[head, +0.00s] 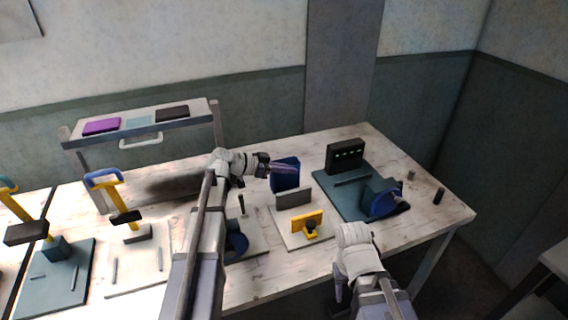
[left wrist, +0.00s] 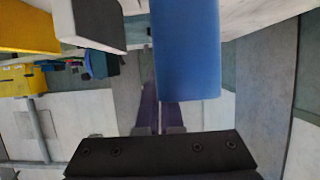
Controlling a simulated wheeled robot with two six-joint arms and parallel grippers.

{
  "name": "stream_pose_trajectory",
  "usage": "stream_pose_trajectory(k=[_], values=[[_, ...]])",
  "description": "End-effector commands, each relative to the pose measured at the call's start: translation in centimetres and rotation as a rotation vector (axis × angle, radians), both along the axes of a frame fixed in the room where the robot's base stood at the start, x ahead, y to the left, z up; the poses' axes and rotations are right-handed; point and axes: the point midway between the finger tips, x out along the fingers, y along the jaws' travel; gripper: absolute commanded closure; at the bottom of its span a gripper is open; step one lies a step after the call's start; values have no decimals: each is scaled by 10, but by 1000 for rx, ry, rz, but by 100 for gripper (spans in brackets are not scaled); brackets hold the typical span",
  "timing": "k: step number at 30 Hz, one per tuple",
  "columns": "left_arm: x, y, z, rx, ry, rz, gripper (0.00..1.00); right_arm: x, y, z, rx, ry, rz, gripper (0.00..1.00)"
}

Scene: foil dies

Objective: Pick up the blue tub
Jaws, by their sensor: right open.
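The blue tub (head: 286,178) is a dark blue box on the table behind a grey upright block. My left gripper (head: 284,168) is at the tub, its purple fingers overlapping it in the head view. In the left wrist view the tub (left wrist: 187,55) is a large blue face that partly covers the fingers (left wrist: 160,110). The fingers look close together with a thin gap, and their tips are hidden, so I cannot tell whether they grip the tub. My right gripper (head: 339,289) is low at the front, away from the tub, mostly hidden by its wrist.
A grey block (head: 293,198) and a yellow bracket (head: 307,224) stand in front of the tub. A teal board (head: 345,201) with a black box (head: 345,155) lies to the right. A raised shelf (head: 138,122) and yellow-handled presses (head: 108,190) are on the left.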

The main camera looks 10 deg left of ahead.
Motion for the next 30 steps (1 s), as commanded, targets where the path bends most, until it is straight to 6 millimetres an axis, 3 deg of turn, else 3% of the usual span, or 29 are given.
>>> stream_pose_trajectory(k=[1, 15, 21, 30], values=[[1, 0, 20, 0, 0, 0, 100, 0, 0, 20, 0, 0, 0, 50], [1, 1, 110, 0, 0, 0, 100, 0, 0, 110, 0, 0, 0, 50], [1, 1, 124, 0, 0, 0, 100, 0, 0, 124, 0, 0, 1, 50], [1, 1, 124, 0, 0, 0, 100, 0, 0, 124, 0, 0, 1, 50]])
